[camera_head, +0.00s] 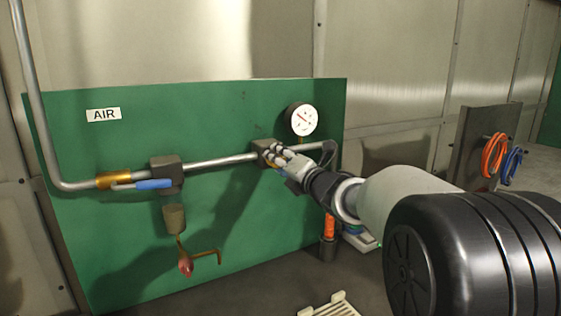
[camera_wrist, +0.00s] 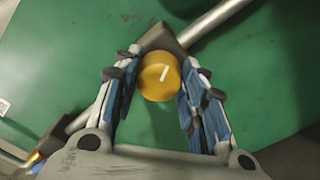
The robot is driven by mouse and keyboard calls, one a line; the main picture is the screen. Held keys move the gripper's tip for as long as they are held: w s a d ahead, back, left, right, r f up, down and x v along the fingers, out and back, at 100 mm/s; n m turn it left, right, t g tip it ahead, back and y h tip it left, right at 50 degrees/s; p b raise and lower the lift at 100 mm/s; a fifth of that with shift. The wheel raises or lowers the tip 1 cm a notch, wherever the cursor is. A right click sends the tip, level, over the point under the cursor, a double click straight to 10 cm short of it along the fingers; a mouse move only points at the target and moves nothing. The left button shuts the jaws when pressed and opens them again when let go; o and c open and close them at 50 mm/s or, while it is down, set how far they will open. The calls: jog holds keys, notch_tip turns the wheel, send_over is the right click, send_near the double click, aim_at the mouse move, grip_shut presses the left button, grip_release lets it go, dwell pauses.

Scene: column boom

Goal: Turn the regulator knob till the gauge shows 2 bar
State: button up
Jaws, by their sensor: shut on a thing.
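The regulator knob (camera_wrist: 159,80) is yellow with a white mark on its face that leans up and to the right in the wrist view. My gripper (camera_wrist: 157,85) is shut on the knob, with one blue-padded finger on each side of it. In the head view my gripper (camera_head: 277,158) reaches the dark regulator body (camera_head: 262,146), and its fingers hide most of the knob. The round white gauge (camera_head: 301,119) with a red needle stands above and to the right of the regulator. Its numbers are too small to read.
A grey pipe (camera_head: 220,162) runs across the green panel (camera_head: 110,220) marked by an AIR sign (camera_head: 104,114). A blue-handled valve (camera_head: 153,184) sits to the left, above a brass fitting with a red tip (camera_head: 185,266). Orange and blue hoses (camera_head: 494,155) hang at the right.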

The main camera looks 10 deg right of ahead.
jog(key=shift+r, duration=0.15)
jog(key=o, duration=1.1)
jog(key=v, duration=1.2)
